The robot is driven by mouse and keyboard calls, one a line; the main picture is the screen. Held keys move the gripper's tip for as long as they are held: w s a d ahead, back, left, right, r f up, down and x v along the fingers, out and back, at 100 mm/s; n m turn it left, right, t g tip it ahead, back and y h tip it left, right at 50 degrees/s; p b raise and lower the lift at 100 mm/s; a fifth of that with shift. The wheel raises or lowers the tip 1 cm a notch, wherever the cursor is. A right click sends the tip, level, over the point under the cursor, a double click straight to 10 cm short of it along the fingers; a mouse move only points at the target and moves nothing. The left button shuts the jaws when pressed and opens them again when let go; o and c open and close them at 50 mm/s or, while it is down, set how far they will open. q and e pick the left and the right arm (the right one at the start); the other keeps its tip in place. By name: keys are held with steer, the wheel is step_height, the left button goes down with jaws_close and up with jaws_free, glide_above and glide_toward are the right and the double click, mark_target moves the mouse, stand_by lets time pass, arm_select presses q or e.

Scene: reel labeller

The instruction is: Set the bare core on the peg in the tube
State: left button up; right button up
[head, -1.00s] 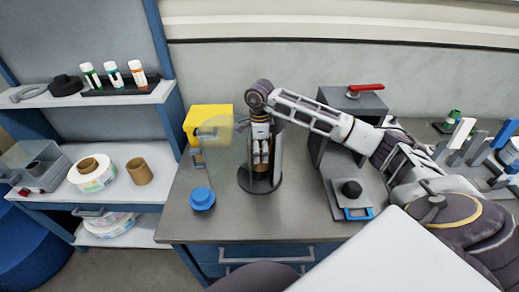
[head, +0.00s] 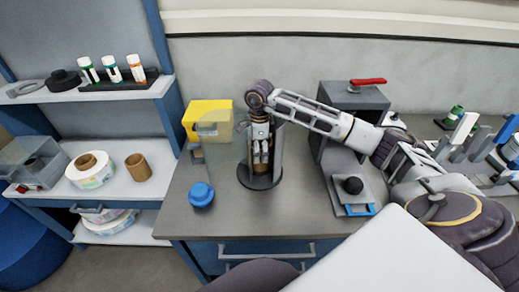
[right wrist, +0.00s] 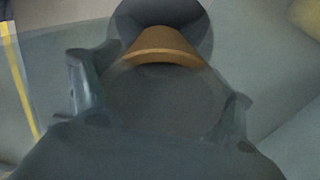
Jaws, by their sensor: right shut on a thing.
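My right gripper (head: 260,158) points down inside the upright tube (head: 279,155), which stands on a round dark base (head: 260,182) on the grey bench. It is shut on the bare core, whose orange-brown rim (right wrist: 162,45) shows between the fingers in the right wrist view. The fingers hide most of the core in the head view. The peg is hidden, so I cannot tell whether the core is around it. A clear curved panel (head: 228,150) stands at the tube's left side. My left gripper is not in view.
A blue knob (head: 201,194) and a yellow bin (head: 207,118) stand left of the tube. A grey machine with a red lever (head: 367,81) stands to the right. Another brown core (head: 138,167) and a label roll (head: 90,170) sit on the left shelf. The bench front is clear.

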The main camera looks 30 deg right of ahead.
steer(key=shift+f+b, duration=1.2)
steer(key=shift+f, duration=0.55)
steer(key=o, duration=1.1)
steer(key=shift+r, duration=0.1)
steer(key=shift+r, duration=0.1)
step_height(320, 180, up, 12)
stand_by(1.0)
step_height(320, 180, up, 9)
steer(key=p, duration=0.9)
